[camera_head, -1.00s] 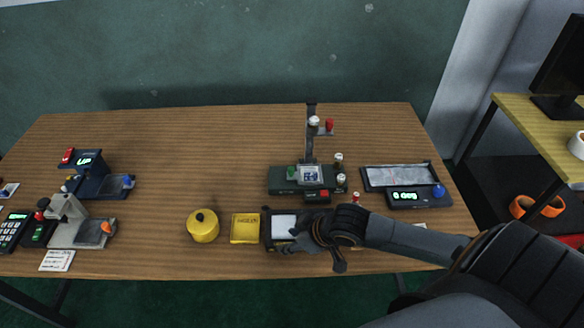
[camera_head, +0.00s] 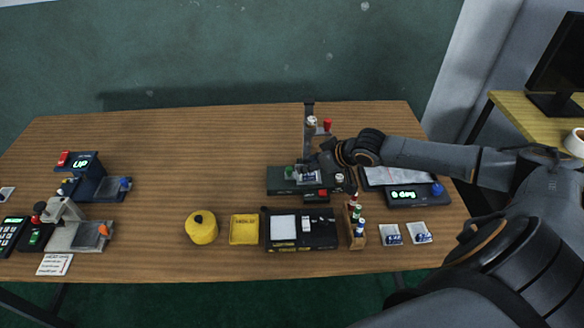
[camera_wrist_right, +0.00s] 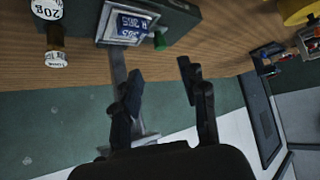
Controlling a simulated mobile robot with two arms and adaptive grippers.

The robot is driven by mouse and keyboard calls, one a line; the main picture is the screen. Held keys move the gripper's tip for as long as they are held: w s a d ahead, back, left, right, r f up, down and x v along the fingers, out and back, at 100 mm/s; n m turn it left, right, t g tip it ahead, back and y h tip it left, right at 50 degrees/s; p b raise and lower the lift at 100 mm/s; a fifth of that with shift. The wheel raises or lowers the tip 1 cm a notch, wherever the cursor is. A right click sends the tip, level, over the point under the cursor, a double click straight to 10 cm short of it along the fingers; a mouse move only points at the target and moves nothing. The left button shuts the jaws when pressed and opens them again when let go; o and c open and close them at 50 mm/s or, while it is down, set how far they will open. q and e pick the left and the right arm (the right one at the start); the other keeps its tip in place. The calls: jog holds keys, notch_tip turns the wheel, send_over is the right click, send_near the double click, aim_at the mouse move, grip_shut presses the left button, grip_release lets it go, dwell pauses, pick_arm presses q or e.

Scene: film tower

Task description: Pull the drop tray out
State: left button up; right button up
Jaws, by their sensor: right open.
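The dark green tower (camera_head: 283,186) stands right of the table's middle, with an upright post, a green knob (camera_head: 290,172) and a red block at its front. A square holder with a blue-labelled piece (camera_head: 309,176) sits on its base and also shows in the right wrist view (camera_wrist_right: 132,24). I cannot pick out the drop tray as a separate part. My right gripper (camera_head: 318,162) is at the tower, by the post and above the base, partly hiding it. In the wrist view the fingers (camera_wrist_right: 160,85) are spread with nothing between them. My left gripper is out of view.
In front of the tower are a black device (camera_head: 318,229), a yellow tray (camera_head: 244,229), a yellow pot (camera_head: 201,228) and a vial rack (camera_head: 355,222). A scale (camera_head: 405,195) is at the right. The table's middle left is clear.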

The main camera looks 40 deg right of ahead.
aim_at(290, 169)
jog(key=x, duration=0.9)
jog(key=shift+w+a+f, duration=0.15)
jog(key=shift+w+f, duration=0.05)
grip_shut()
